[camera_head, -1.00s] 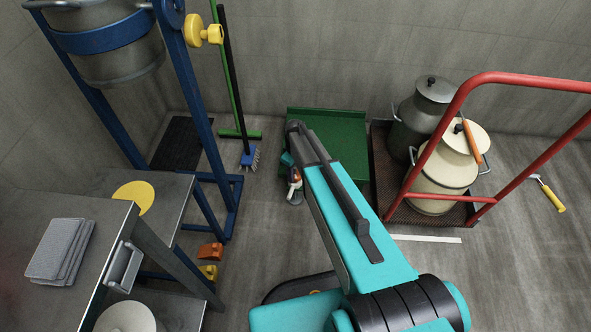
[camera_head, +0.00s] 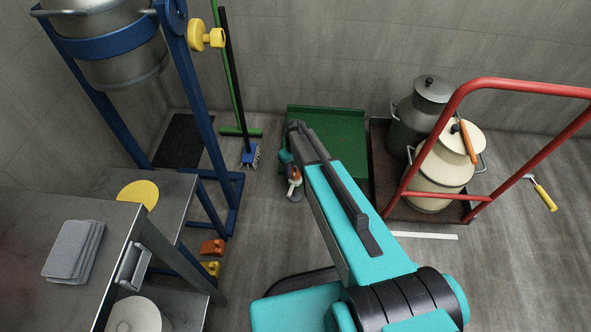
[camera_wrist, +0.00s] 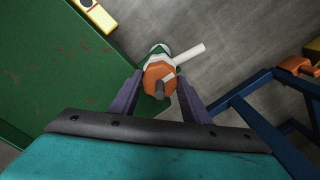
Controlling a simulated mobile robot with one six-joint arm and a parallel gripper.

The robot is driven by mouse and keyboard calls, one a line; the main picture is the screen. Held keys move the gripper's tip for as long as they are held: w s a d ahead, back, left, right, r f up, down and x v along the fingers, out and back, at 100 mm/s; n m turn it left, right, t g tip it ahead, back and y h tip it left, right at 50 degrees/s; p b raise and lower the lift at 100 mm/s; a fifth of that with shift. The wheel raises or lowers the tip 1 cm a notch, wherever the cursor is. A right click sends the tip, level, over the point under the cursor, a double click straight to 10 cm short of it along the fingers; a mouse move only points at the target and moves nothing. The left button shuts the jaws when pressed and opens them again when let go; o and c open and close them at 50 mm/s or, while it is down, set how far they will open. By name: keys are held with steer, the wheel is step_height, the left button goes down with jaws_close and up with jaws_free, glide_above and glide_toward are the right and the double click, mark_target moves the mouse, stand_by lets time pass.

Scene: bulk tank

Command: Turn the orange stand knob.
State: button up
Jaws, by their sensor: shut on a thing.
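My gripper (camera_head: 288,158) is shut on a small orange and white piece (camera_head: 294,176) out over the floor. In the wrist view the dark purple fingers (camera_wrist: 160,82) sit on both sides of its orange faceted body (camera_wrist: 157,72), with a white bar sticking out to the right. The blue stand (camera_head: 191,85) is at the left and holds a metal vessel (camera_head: 112,62). An orange knob-like piece (camera_head: 211,247) is low by the stand, apart from my gripper. The wrist view shows it (camera_wrist: 297,64) at the right. Its full shape is hard to make out.
A yellow knob (camera_head: 207,36) is high on the stand; a yellow piece (camera_head: 211,268) is beside the orange one. A steel table (camera_head: 75,212) is at the left. A green platform (camera_head: 340,135) and red-railed cart (camera_head: 460,95) with cans are behind and right.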

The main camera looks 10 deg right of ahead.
mark_target(295, 172)
steer(key=o, duration=1)
steer(key=shift+o, duration=0.2)
step_height(295, 172, up, 14)
steer(key=p, duration=0.2)
steer(key=shift+f, duration=0.15)
stand_by(0.3)
